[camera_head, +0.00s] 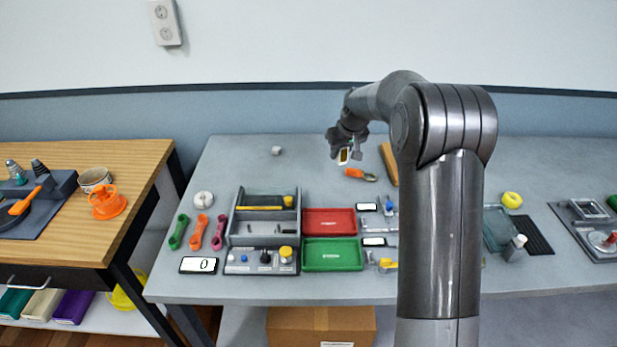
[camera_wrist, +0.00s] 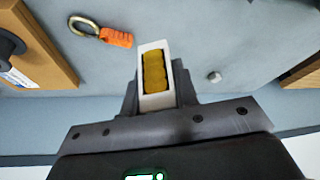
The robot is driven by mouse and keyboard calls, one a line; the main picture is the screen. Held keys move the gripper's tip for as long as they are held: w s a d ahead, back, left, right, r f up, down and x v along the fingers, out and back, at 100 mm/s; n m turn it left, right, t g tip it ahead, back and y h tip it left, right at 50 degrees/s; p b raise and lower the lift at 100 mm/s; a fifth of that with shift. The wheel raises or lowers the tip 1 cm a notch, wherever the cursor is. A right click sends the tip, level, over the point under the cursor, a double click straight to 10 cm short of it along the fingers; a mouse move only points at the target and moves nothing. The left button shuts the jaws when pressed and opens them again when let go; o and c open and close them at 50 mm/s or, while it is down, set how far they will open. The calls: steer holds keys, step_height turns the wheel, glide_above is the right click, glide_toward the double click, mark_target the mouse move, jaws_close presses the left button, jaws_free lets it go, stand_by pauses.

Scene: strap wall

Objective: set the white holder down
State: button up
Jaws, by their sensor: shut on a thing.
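The white holder (camera_wrist: 157,101) is a small open-topped rectangular box with yellow round-edged pieces stacked in a row inside it. My gripper (camera_wrist: 157,88) is shut on it, one finger on each side, in the wrist view. In the head view the holder (camera_head: 344,157) shows small and tilted below my gripper (camera_head: 348,147), over the back middle of the grey table (camera_head: 235,165). It appears held above the tabletop; the exact gap cannot be told. The fingers hide part of its sides.
An orange-handled clip with a metal ring (camera_head: 360,174) lies close by on the table. A wooden board (camera_head: 388,163) lies to the right, partly behind my arm. A small pale knob (camera_head: 277,150) stands to the left. Red (camera_head: 330,221) and green (camera_head: 333,254) trays are nearer the front.

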glide_above(306, 177)
steer(key=s, duration=0.1)
steer(key=f, duration=0.6)
steer(key=shift+s+d+f, duration=0.15)
steer(key=shift+d, duration=0.2)
steer(key=shift+f, duration=1.95)
steer(key=shift+f, duration=0.1)
steer(key=o, duration=1)
steer(key=shift+o, duration=0.2)
